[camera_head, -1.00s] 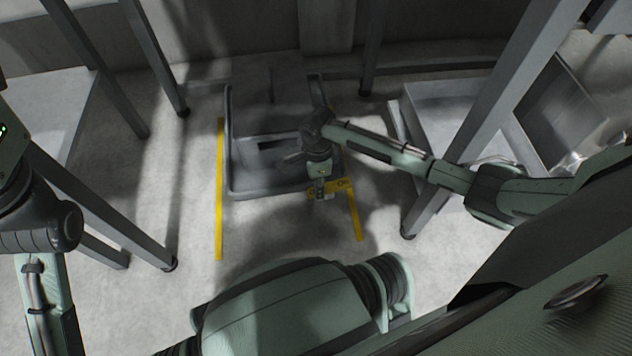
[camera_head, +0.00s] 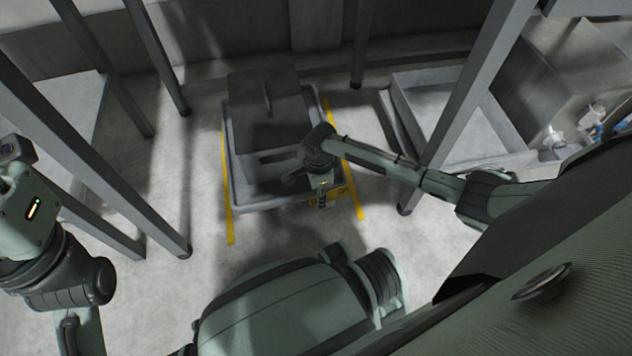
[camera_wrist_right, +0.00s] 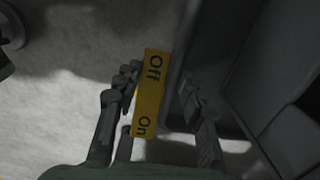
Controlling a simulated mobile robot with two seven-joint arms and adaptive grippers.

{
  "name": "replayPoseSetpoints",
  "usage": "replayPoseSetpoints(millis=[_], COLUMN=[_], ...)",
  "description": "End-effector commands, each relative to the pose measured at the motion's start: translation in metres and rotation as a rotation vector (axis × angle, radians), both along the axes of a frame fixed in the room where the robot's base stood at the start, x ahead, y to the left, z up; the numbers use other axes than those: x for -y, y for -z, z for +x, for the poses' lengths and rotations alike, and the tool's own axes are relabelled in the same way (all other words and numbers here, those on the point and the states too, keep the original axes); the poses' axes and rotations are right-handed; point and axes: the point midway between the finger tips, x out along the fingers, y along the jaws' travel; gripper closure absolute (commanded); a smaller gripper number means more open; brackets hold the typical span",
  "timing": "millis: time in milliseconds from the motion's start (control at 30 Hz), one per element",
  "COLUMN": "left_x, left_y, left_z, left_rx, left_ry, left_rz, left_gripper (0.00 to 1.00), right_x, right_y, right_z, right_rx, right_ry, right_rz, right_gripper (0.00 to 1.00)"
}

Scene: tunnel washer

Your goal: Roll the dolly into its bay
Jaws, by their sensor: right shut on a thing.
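The dolly (camera_head: 241,194) is a low grey frame carrying a dark grey block-like load (camera_head: 270,105). It stands on the floor between two yellow bay lines (camera_head: 229,215), whose near ends reach past its front edge. My right gripper (camera_head: 322,199) is at its near right corner, beside a yellow plate (camera_head: 343,192). In the right wrist view the plate (camera_wrist_right: 150,95) reads Off and On, and the fingers straddle it and the dolly's grey rim (camera_wrist_right: 182,65). The exact contact is dark. My left arm shows at the left edge, but its gripper is out of frame.
Grey metal posts (camera_head: 470,85) stand on both sides of the bay. A grey tray-like table (camera_head: 410,90) is at the right, and a pale surface (camera_head: 75,110) is at the left. A wall (camera_head: 230,35) closes the back. Floor (camera_head: 180,215) in front is clear.

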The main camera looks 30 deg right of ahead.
Motion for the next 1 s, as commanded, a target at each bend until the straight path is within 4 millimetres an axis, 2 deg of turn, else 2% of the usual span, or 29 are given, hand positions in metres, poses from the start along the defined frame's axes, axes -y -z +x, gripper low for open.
replayPoseSetpoints(millis=[333, 367, 533, 867, 1000], left_x=[0.0, 0.0, 0.0, -0.001, -0.001], left_y=[0.001, 0.001, -0.001, -0.003, -0.002], left_z=[-0.001, -0.001, -0.001, -0.002, -0.002], left_rx=[-0.003, -0.003, 0.001, 0.007, 0.006], left_ry=[0.001, 0.001, 0.001, 0.0, 0.0], left_rz=[-0.001, -0.001, -0.001, 0.002, 0.001], left_gripper=[0.68, 0.68, 0.68, 0.68, 0.68], right_x=[0.002, 0.002, 0.002, 0.001, 0.001], right_y=[0.001, 0.001, 0.0, -0.003, -0.018], right_z=[0.0, 0.0, 0.0, 0.001, 0.001], right_rx=[0.0, 0.0, 0.0, 0.001, 0.003], right_ry=[0.005, 0.005, 0.004, 0.003, 0.003], right_rz=[-0.002, -0.002, -0.002, 0.0, 0.0], right_gripper=[1.0, 0.57, 0.36, 0.36, 0.36])
